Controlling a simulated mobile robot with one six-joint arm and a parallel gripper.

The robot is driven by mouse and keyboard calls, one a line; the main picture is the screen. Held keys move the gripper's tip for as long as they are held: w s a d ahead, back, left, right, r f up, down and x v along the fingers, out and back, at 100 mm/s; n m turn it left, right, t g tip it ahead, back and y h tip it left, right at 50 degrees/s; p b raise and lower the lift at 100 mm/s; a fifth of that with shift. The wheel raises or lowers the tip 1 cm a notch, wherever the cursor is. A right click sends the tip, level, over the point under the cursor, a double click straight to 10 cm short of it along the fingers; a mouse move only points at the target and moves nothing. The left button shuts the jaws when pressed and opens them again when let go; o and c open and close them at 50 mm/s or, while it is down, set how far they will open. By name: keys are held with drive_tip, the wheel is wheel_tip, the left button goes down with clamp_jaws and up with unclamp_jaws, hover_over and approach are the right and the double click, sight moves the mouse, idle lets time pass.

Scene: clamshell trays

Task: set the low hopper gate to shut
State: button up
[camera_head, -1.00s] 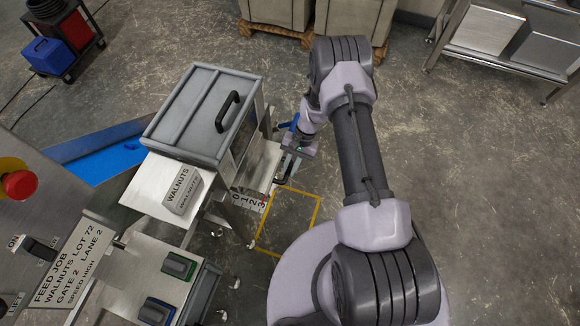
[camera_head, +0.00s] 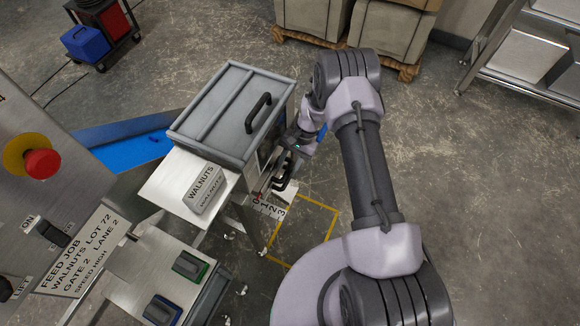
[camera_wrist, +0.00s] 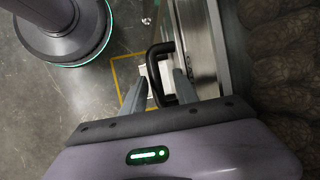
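The hopper (camera_head: 212,118) is a grey lidded box with a black lid handle. Its low gate has a black loop handle (camera_head: 285,178) on the hopper's right side, above a number scale (camera_head: 270,206) marked 0 to 3. A red mark sits near the 0. My gripper (camera_head: 287,158) is at this handle. In the wrist view the black handle (camera_wrist: 152,68) lies between the two fingers of my gripper (camera_wrist: 161,76). The fingers stand apart, with a gap beside the handle bar. Contact with the handle is hard to tell.
A WALNUTS sign (camera_head: 203,188) stands on the metal shelf at the hopper's front. A panel (camera_head: 85,252) reads gate 2, lane 2, walnuts, beside a red stop button (camera_head: 42,163). A yellow floor outline (camera_head: 318,206) lies right of the hopper.

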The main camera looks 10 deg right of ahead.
drive_tip(key=shift+s, duration=0.1)
drive_tip(key=p+v, duration=0.5)
drive_tip(key=v, duration=1.2)
drive_tip(key=shift+r, duration=0.15)
drive_tip(key=shift+d, duration=0.15)
drive_tip(key=s+a+r+n+t+h, duration=0.1)
drive_tip(key=s+r+t, duration=0.1)
drive_tip(key=r, duration=1)
drive_tip(key=s+a+r+t, duration=0.1)
drive_tip(key=s+a+r, duration=0.1)
drive_tip(key=r, duration=0.9)
drive_tip(key=s+a+r+t+h, duration=0.1)
drive_tip(key=s+a+r+t, duration=0.1)
drive_tip(key=s+r, duration=0.8)
drive_tip(key=s+r+n+t, duration=0.1)
drive_tip(key=s+t, duration=0.2)
drive_tip(key=s, duration=1)
drive_tip(key=shift+a+r, duration=0.25)
drive_tip(key=shift+r, duration=0.15)
